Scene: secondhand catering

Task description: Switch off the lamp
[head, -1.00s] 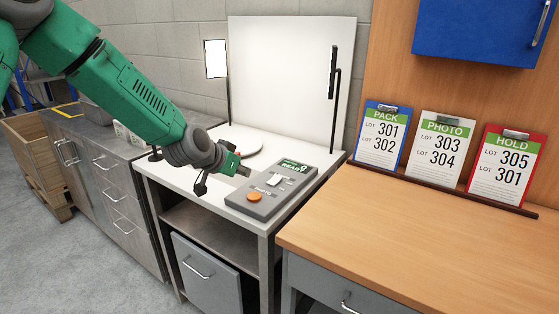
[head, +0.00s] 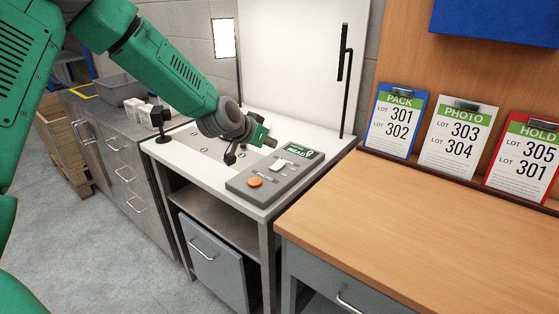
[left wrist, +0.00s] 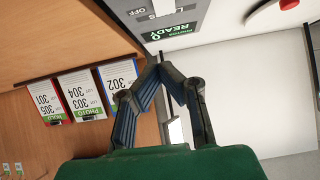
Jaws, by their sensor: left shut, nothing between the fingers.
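The lamp shows as a bright white panel (head: 223,38) on a post at the back left of the white booth. A second, dark panel (head: 343,52) on a black post is seen nearly edge-on at the right. A grey control box (head: 243,183) on the booth table has a green READY display, a pale rocker switch (head: 283,165) and an orange button (head: 255,182). In the left wrist view the box (left wrist: 190,14) has a partly cut-off label ending in OFF. My left gripper (head: 268,141) is shut and empty, behind the box near its display end. My right gripper is out of view.
A wooden bench (head: 420,220) stands to the right, with PACK, PHOTO and HOLD clipboards (head: 400,120) behind it. A small black device (head: 158,118) stands at the table's left corner. Grey cabinets (head: 115,145) and a wooden crate are further left.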

